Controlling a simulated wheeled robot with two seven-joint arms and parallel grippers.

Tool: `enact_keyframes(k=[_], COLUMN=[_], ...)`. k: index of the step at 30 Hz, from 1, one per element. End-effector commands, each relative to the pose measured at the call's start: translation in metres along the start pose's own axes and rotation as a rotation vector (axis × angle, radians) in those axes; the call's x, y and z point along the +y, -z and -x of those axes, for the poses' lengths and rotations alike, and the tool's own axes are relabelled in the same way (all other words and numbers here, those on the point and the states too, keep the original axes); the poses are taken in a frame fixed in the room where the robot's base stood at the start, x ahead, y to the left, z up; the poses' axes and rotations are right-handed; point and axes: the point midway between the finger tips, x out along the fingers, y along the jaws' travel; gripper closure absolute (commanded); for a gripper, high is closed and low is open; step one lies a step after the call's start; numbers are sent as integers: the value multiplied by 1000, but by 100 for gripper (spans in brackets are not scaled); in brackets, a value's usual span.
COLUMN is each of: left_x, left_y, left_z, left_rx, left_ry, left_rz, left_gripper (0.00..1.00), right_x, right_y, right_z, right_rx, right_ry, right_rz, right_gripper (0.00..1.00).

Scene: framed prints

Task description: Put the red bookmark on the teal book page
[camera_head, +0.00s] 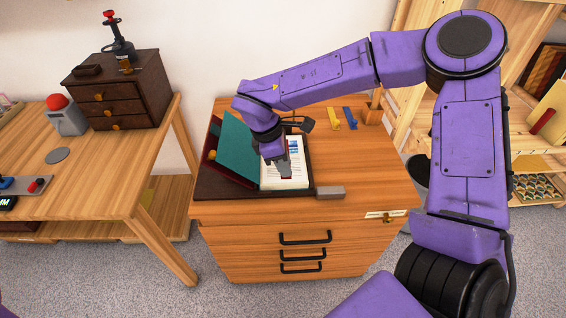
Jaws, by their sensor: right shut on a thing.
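The book lies open on the wooden cabinet, with its teal cover (236,148) raised at a slant on the left and a white printed page (297,172) flat on the right. My right gripper (285,173) reaches down over the left part of this page. It is shut on a thin thing of which only a small dark red bit shows at the fingertips, seemingly the red bookmark; the gripper hides most of it. I cannot tell whether it touches the page. My left gripper is out of view.
A grey block (330,192) lies at the book's lower right corner. Yellow and blue pieces (350,118) stand at the cabinet's back. The cabinet top (370,165) is clear at right. A desk (95,185) with a dark drawer box (122,95) stands left.

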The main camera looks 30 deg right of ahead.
Motion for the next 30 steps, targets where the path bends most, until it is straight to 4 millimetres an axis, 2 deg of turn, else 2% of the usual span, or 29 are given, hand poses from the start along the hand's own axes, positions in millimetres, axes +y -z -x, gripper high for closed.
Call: enact_keyframes(k=[24,30], left_x=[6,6], left_y=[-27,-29], left_z=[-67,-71], left_rx=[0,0], left_ry=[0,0], left_rz=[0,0], left_gripper=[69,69], right_x=[-2,-2], right_y=[22,23], right_z=[-71,-76], right_rx=[1,1], right_ry=[-5,-6], right_rz=[-2,-3], right_gripper=[100,100])
